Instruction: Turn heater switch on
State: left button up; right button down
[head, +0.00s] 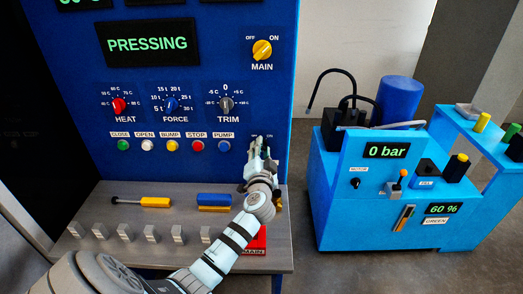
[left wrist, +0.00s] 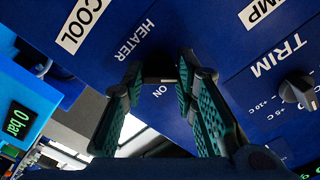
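The heater switch (left wrist: 160,80) shows in the left wrist view as a small dark piece on the blue panel, between the HEATER and ON labels. My left gripper (left wrist: 161,68) has its two dark green fingers apart, one on each side of the switch. I cannot tell whether the fingertips touch it. In the head view my left gripper (head: 262,146) is at the lower right of the blue press panel (head: 215,72) and hides the switch; only small OFF and ON marks show above it. My right gripper is not in view.
The MAIN knob (head: 262,50), TRIM knob (head: 226,104) and PUMP button (head: 224,146) are nearby on the panel. A grey shelf (head: 160,225) below holds a yellow-handled tool (head: 156,202), a blue-and-yellow block (head: 214,200) and several grey blocks. A light-blue machine (head: 350,210) stands at right.

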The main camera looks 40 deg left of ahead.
pick_arm(q)
grip_shut()
jog(key=m+p, duration=0.1)
jog(key=m, duration=0.2)
jog(key=shift+r, duration=0.1)
jog(key=m+p, duration=0.4)
jog(key=m, duration=0.6)
jog(key=shift+r+m, duration=0.15)
jog(key=shift+m, duration=0.25)
jog(key=shift+m+p, duration=0.75)
jog(key=shift+m, duration=1.35)
jog(key=o, duration=1)
grip_release()
